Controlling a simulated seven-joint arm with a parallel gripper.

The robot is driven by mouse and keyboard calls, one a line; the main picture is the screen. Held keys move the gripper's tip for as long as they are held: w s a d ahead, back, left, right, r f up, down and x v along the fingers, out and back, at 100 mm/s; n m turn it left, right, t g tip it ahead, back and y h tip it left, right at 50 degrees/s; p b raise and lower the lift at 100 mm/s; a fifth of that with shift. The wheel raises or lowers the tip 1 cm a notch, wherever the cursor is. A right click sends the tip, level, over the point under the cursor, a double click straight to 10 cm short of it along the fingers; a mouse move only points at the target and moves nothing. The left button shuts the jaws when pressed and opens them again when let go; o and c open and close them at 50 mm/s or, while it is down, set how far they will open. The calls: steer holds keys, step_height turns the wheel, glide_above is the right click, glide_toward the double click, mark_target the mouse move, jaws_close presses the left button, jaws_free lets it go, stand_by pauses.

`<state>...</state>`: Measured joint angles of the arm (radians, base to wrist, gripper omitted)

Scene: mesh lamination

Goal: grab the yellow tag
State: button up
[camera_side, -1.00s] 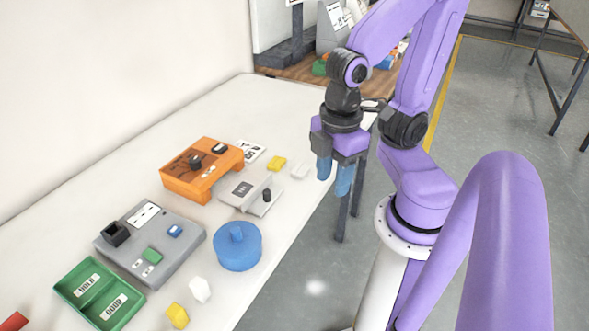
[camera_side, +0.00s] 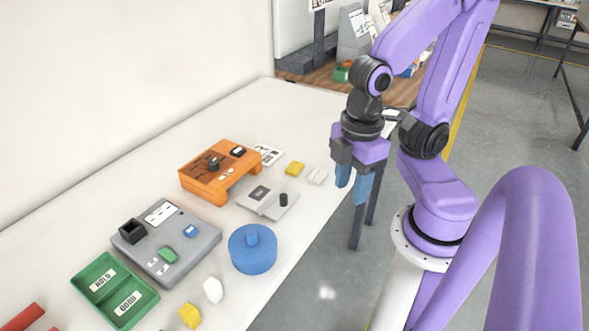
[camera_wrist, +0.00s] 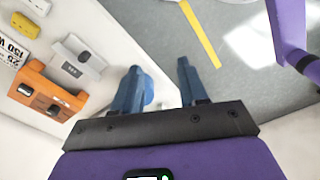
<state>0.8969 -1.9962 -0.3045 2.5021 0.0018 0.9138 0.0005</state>
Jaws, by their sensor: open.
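A small yellow block-like piece (camera_side: 295,168) lies flat on the white table beside a similar white piece (camera_side: 317,176). In the wrist view the yellow piece (camera_wrist: 25,25) is at the upper left. A second yellow piece (camera_side: 190,315) sits at the near end of the table beside another white piece (camera_side: 213,290). Which yellow piece is the tag I cannot tell. My gripper (camera_side: 353,190) is open and empty, pointing down beyond the table's right edge, to the right of the far yellow piece. Its blue fingers (camera_wrist: 157,92) are apart in the wrist view.
An orange fixture (camera_side: 205,185), a grey slide unit (camera_side: 262,207), a blue round lidded part (camera_side: 252,255), a grey panel (camera_side: 190,262) and a green two-bin tray (camera_side: 92,272) stand on the table. A printed card (camera_side: 268,155) lies behind the yellow piece.

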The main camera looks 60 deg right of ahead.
steer(key=o, duration=0.6)
steer(key=shift+c, duration=0.2)
steer(key=w+d+n+h, duration=0.3)
steer(key=w+d, duration=0.1)
steer(key=w, duration=1.2)
steer(key=n+h, duration=0.2)
steer(key=n, duration=0.1)
glide_toward(294, 167)
steer(key=shift+d+f, duration=1)
steer(key=shift+d, duration=0.1)
steer(key=shift+d+f, duration=0.15)
steer(key=shift+f, duration=0.95)
steer(key=shift+d+f, duration=0.15)
steer(key=shift+f, duration=0.9)
steer(key=shift+w+d+f, duration=0.1)
steer(key=shift+d+f, duration=0.1)
steer(key=shift+f, duration=0.35)
